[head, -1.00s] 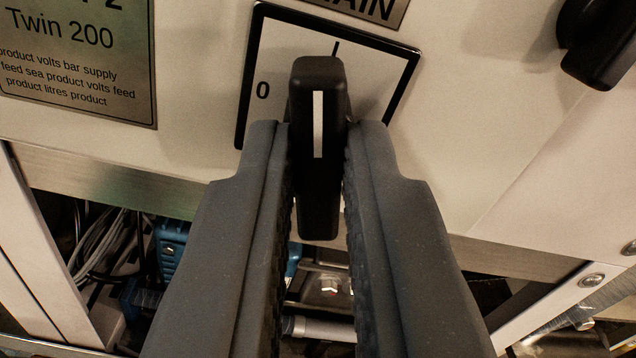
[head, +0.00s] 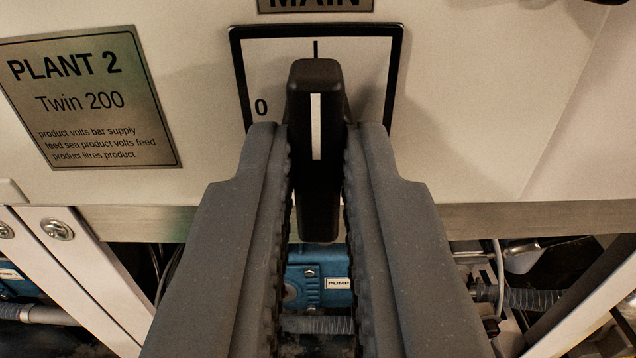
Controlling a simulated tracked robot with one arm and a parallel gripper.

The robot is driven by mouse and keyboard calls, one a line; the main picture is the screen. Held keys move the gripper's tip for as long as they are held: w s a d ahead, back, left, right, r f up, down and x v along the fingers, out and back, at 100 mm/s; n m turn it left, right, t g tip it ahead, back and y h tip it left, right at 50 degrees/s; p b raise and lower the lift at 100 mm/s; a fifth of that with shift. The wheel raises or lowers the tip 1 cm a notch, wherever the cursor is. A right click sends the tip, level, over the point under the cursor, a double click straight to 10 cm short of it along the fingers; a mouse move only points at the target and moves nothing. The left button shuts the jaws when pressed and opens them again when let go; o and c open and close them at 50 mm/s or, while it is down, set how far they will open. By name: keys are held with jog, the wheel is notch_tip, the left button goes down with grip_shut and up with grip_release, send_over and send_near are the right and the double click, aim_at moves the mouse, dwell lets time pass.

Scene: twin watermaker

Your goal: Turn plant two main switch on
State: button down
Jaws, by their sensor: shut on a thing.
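The main switch handle (head: 318,190) is a black bar with a white line, standing upright in the picture. Its white line points up at the tick mark at the top of the black-framed plate (head: 270,65). A "0" shows on the plate to the left of the handle; the plate's right part has no visible mark. My gripper (head: 318,140) is shut on the handle, one grey finger on each side. A "MAIN" label (head: 315,4) sits above the plate, cut by the top edge. The "PLANT 2 Twin 200" sign (head: 92,98) is at left.
Below the white panel (head: 480,110) runs a metal rail (head: 550,215). Under it are a blue pump (head: 320,278), hoses and white frame struts (head: 85,265). A dark part edges in at top right.

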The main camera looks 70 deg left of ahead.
jog(key=c, duration=1.5)
grip_release()
jog(key=shift+w+d+r, duration=0.15)
jog(key=shift+w, duration=0.05)
jog(key=shift+o, duration=0.2)
jog(key=b+v, duration=0.3)
jog(key=v, duration=1)
jog(key=shift+s+d, duration=0.25)
jog(key=shift+d, duration=0.1)
